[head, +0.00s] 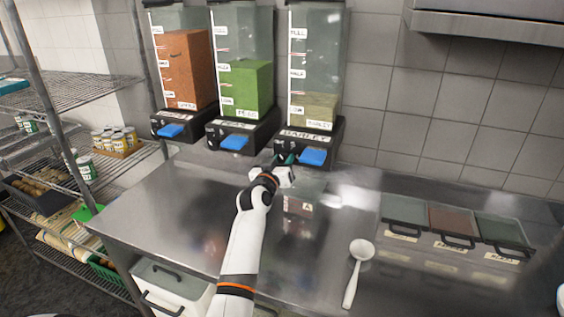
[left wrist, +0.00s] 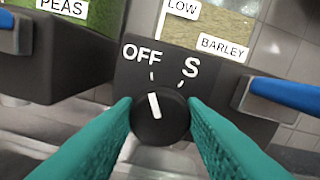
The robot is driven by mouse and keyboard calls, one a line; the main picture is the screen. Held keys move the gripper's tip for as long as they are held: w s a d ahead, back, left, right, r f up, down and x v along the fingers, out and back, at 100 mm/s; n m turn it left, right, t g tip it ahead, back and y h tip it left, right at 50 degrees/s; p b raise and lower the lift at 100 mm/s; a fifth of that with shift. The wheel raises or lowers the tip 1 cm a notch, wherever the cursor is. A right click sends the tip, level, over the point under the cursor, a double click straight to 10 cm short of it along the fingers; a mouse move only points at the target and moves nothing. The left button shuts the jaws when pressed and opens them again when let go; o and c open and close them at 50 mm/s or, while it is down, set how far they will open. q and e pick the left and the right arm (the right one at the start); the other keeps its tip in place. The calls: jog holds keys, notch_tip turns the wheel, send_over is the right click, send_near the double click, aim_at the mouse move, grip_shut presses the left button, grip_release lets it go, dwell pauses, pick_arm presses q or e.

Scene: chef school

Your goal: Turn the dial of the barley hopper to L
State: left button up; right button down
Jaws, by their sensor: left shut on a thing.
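The barley hopper (head: 316,80) is the rightmost of three wall dispensers, with pale grain low in its clear bin. Its black base carries a round black dial (left wrist: 154,128) with a white pointer line. OFF and S are printed above the dial in the left wrist view; no L shows there. The pointer line runs roughly toward the OFF tick. My left gripper (head: 284,161) is at the left of the hopper's base front. Its teal fingers are shut on the dial, one on each side. My right gripper is not in view.
A blue lever (head: 313,157) sticks out just right of the dial. The peas hopper (head: 246,88) and a red-brown-filled hopper (head: 183,68) stand to the left. A white ladle (head: 357,270) and lidded containers (head: 452,222) are on the right of the steel counter (head: 160,215).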

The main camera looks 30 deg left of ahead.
pick_arm(q)
jog(key=m, duration=0.6)
jog(key=m+p, duration=0.1)
jog(key=m, duration=0.5)
jog(key=shift+d+f, duration=0.1)
jog(key=m, duration=0.6)
jog(key=m+p, duration=0.1)
jog(key=m, duration=0.4)
jog(key=shift+f+m, duration=0.1)
jog(key=shift+m, duration=0.3)
dwell(0.4)
jog(key=o, duration=1)
